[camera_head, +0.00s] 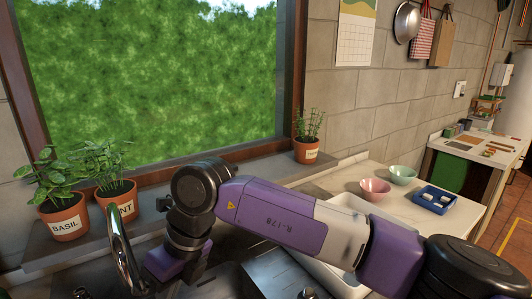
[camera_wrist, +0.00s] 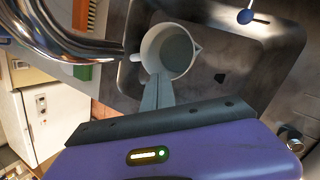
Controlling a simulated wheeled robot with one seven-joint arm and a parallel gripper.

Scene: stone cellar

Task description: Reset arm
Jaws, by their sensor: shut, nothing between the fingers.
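My purple arm reaches across the sink area in the head view, with its wrist bent down at the left. My gripper (camera_wrist: 156,92) shows in the wrist view as narrow grey fingers, closed together and empty. It points toward a white jug (camera_wrist: 189,68) with a handle and a spout, standing in the dark sink (camera_wrist: 230,85). The fingertips overlap the jug's near edge in the picture; I cannot tell whether they touch it. In the head view the fingertips and the jug are hidden.
A curved chrome tap (camera_head: 122,255) rises close to my wrist. Potted basil (camera_head: 63,218), mint (camera_head: 117,197) and another herb (camera_head: 308,149) stand on the sill. A pink bowl (camera_head: 375,190), a green bowl (camera_head: 402,177) and a blue tray (camera_head: 423,205) are on the right counter.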

